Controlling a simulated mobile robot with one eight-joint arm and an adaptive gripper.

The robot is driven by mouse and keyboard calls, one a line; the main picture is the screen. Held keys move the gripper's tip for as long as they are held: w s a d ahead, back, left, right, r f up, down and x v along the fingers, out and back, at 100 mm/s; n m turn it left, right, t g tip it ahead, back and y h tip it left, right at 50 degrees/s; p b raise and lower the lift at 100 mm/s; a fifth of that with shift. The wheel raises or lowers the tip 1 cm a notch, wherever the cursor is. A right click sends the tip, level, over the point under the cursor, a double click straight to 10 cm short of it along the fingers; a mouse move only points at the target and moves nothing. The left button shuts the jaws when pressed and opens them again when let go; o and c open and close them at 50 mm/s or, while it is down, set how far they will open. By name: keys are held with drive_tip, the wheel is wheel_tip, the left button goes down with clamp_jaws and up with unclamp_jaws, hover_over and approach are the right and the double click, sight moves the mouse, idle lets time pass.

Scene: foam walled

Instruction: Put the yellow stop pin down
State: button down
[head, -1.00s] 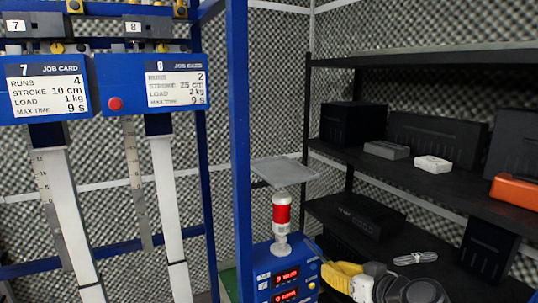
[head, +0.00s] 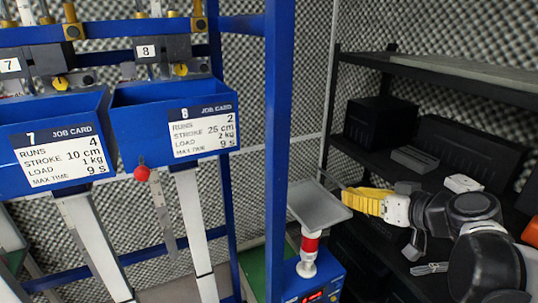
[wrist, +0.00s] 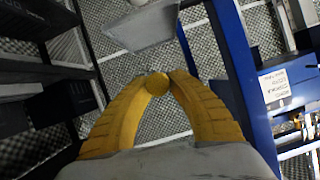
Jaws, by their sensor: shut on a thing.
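My gripper (head: 350,198), with yellow fingers, is beside the right edge of a small grey tray (head: 316,203) in the head view. In the wrist view the fingers (wrist: 156,80) are closed on the round yellow end of the yellow stop pin (wrist: 154,84). The rest of the pin is mostly hidden; a thin dark rod shows by the fingertips in the head view, over the tray's far side. The tray also shows ahead of the fingertips in the wrist view (wrist: 142,27). I cannot tell whether the pin touches it.
The tray is above a red and white lamp (head: 309,246) on a blue box. A blue upright (head: 278,130) stands left of it. Blue bins with job cards 7 (head: 20,130) and 8 (head: 130,130) are further left. A black shelf (head: 430,175) with boxes stands behind my arm.

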hover_over(322, 214)
wheel_tip(322, 214, down, 6)
drive_tip(key=shift+s+d+f, duration=0.15)
drive_tip(key=shift+f, duration=0.35)
drive_tip(key=f, duration=0.3)
drive_tip(key=shift+w+f, duration=0.2)
drive_tip(key=shift+f, duration=0.05)
drive_tip(key=shift+s, duration=0.1)
drive_tip(key=shift+f+b, duration=0.55)
